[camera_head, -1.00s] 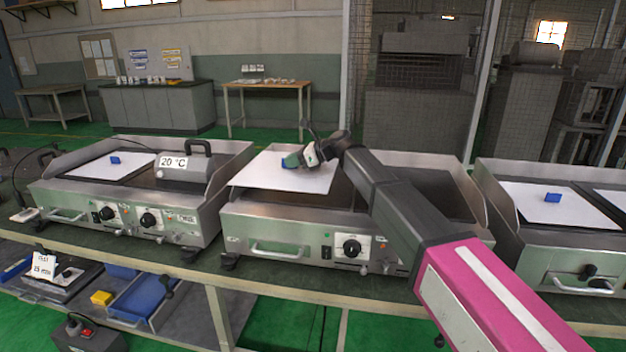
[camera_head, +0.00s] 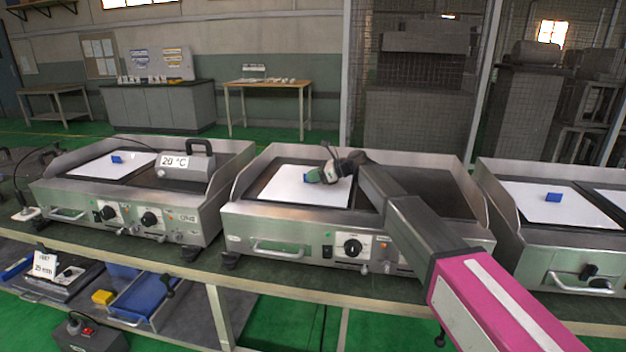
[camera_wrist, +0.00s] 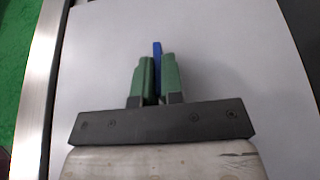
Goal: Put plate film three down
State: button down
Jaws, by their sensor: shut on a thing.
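The held plate film is a white sheet (camera_head: 296,193) with a blue block-shaped handle (camera_wrist: 157,62). In the head view it lies flat over the left part of the middle griddle (camera_head: 233,221), inside its raised walls. Whether it fully touches the surface I cannot tell. My gripper (camera_head: 318,175) is shut on the blue handle from above. In the wrist view my green gripper fingers (camera_wrist: 157,75) stand either side of the handle, and the white sheet fills most of the view. The fingers hide part of the handle.
The left griddle (camera_head: 205,222) carries another white sheet (camera_head: 97,166) and a block labelled 20 °C (camera_head: 187,175). The right griddle (camera_head: 545,255) has a white sheet with a blue handle (camera_head: 553,197). The middle griddle's right part (camera_head: 425,183) is bare behind my arm.

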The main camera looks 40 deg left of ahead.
jog(key=shift+f, duration=0.45)
jog(key=shift+f, duration=0.1)
jog(key=c, duration=1.2)
grip_release()
jog(key=shift+c, duration=0.2)
notch_tip(320, 180, up, 5)
send_over(343, 186)
jog(key=shift+w+a+f, duration=0.1)
jog(key=shift+w, duration=0.05)
